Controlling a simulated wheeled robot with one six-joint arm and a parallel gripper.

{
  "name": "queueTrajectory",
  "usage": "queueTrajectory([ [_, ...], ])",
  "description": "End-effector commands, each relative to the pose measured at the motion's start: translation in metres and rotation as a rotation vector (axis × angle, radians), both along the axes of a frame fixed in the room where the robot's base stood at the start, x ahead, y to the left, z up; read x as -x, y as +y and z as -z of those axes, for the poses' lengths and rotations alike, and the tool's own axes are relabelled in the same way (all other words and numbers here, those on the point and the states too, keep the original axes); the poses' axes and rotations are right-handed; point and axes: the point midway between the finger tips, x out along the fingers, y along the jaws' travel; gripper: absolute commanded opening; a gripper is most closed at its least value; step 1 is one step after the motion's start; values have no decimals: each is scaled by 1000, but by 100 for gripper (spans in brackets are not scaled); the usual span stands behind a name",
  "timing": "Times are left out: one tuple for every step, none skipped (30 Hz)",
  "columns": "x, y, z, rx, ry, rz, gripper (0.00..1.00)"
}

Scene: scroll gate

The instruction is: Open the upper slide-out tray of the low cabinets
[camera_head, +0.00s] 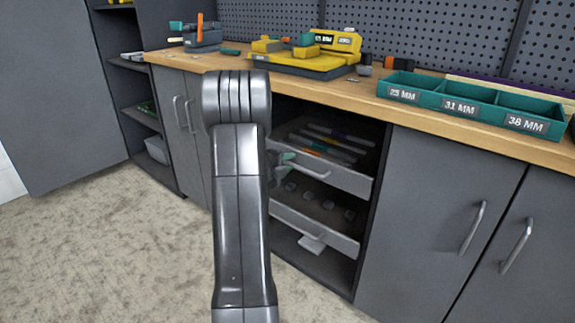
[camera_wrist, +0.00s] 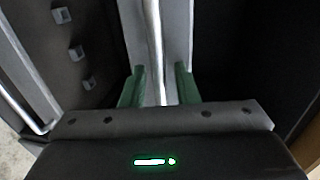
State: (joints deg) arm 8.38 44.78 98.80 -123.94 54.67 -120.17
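The upper slide-out tray (camera_head: 348,180) is a light grey tray in the open bay of the low cabinets, holding several coloured long items. Its front looks about level with the cabinet face. Its bar handle (camera_head: 318,176) is partly hidden by my gripper (camera_head: 287,158), which is at the handle's left end. In the wrist view, the handle (camera_wrist: 154,45) runs between the two green fingers of my gripper (camera_wrist: 160,85). The fingers are apart, with a gap on each side of the bar. My arm hides the left part of the bay.
The lower tray (camera_head: 340,240) sits below with several small blocks. The wooden worktop (camera_head: 400,110) overhangs above, with a teal bin (camera_head: 470,100) and a yellow case (camera_head: 300,60). Closed grey doors (camera_head: 435,200) flank the bay at right. The floor (camera_head: 110,240) in front is clear.

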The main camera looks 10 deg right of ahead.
Motion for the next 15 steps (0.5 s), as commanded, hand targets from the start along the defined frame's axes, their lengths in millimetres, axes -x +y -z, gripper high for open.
queueTrajectory([
  [0,0,0,0,0,0,28],
  [0,0,0,0,0,0,28],
  [0,0,0,0,0,0,28],
  [0,0,0,0,0,0,28],
  [0,0,0,0,0,0,24],
  [0,0,0,0,0,0,16],
  [0,0,0,0,0,0,10],
  [0,0,0,0,0,0,4],
  [0,0,0,0,0,0,0],
  [0,0,0,0,0,0,0],
  [0,0,0,0,0,0,0],
  [0,0,0,0,0,0,0],
  [0,0,0,0,0,0,0],
  [0,0,0,0,0,0,0],
  [0,0,0,0,0,0,0],
])
